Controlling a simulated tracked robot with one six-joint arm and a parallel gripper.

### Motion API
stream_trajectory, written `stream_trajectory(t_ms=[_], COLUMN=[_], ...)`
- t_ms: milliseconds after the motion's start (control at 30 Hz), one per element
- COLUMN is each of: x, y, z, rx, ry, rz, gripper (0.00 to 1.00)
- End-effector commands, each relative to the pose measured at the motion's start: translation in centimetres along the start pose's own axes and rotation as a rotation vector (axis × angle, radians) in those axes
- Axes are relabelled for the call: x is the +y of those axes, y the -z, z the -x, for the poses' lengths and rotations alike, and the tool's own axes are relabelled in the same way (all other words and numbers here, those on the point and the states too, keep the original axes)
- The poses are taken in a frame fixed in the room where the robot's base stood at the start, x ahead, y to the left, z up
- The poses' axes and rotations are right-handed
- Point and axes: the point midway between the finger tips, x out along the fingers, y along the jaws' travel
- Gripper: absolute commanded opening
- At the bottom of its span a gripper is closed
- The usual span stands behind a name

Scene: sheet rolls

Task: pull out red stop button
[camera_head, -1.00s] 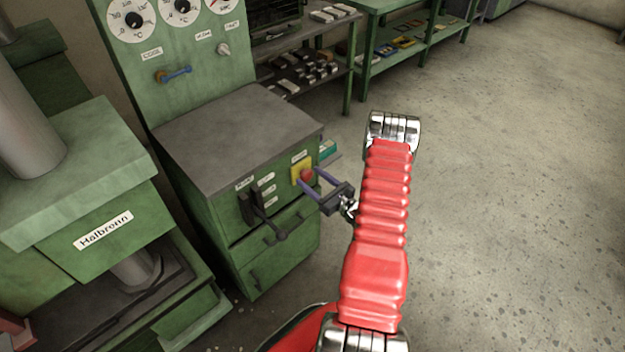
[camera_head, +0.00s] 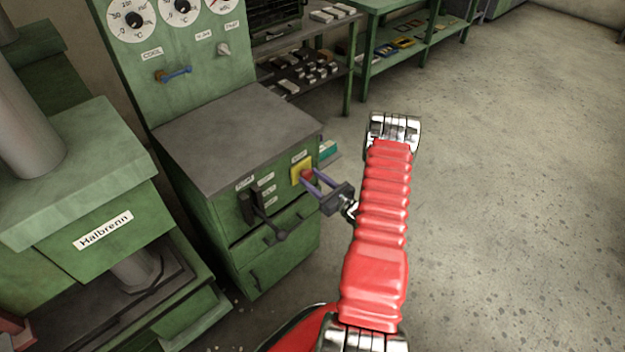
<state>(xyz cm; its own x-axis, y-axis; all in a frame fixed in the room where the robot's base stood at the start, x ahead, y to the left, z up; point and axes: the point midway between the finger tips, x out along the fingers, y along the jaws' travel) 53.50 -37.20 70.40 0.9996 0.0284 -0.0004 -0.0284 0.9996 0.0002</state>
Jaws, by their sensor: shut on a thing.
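The red stop button (camera_head: 306,175) sits on a yellow plate (camera_head: 296,172) on the front of the green cabinet, near its right edge. My gripper (camera_head: 312,178) comes in from the right, and its two purple fingers are shut on the button, one on either side. The fingers partly cover the button. How far the button stands out from the plate is too small to tell.
A black lever (camera_head: 262,215) sticks out of the cabinet (camera_head: 235,135) left of the button. A green press (camera_head: 110,200) labelled Halbrenn stands at the left. Shelves (camera_head: 310,70) with metal parts stand behind. The floor (camera_head: 510,180) at the right is clear.

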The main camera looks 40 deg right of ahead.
Motion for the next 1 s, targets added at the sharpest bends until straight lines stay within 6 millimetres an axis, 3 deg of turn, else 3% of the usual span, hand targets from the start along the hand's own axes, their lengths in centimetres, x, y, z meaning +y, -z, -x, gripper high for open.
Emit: stream_trajectory(t_ms=[233, 500, 533, 800, 1000], x=[-0.1, 0.0, 0.0, 0.0, 0.0], y=[0.0, 0.0, 0.0, 0.0, 0.0], z=[1.7, 1.9, 1.9, 1.8, 1.8], rx=[0.0, 0.0, 0.0, 0.0, 0.0], ry=[0.002, 0.001, 0.001, 0.0, 0.0], rz=[0.0, -0.001, -0.001, -0.001, 0.0], gripper=[0.0, 0.0, 0.4, 0.58, 0.58])
